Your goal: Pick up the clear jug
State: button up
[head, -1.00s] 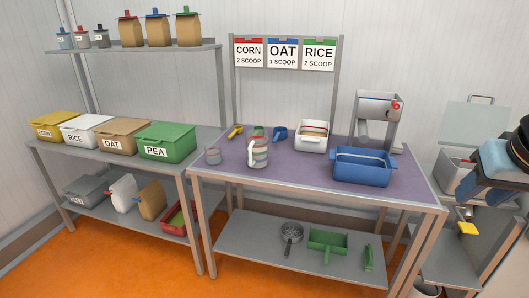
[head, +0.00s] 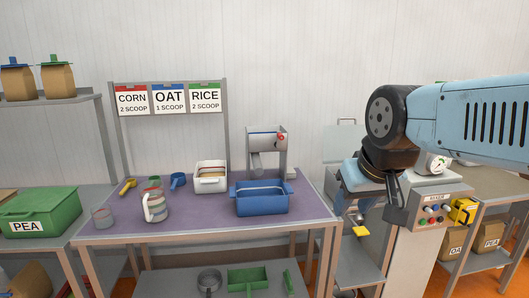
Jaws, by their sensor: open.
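The clear jug (head: 154,207) stands upright on the purple-topped table, near its left front. It has a pale handle on its left side, and coloured bands show through or on its body. My gripper (head: 393,190) is at the end of my blue arm on the right, in front of the machine and far to the right of the jug.
Beside the jug are a grey cup (head: 102,218), a green cup (head: 155,183), a blue scoop (head: 178,180) and a yellow scoop (head: 127,186). A white bin (head: 210,184), a blue tub (head: 262,207) and a grey dispenser (head: 268,150) stand further right. The front strip is clear.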

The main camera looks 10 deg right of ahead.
aim_at(153, 197)
jog(key=z, duration=0.95)
jog(key=i, duration=0.1)
jog(key=u, duration=3.05)
jog(key=i, duration=1.35)
jog(key=z, duration=0.95)
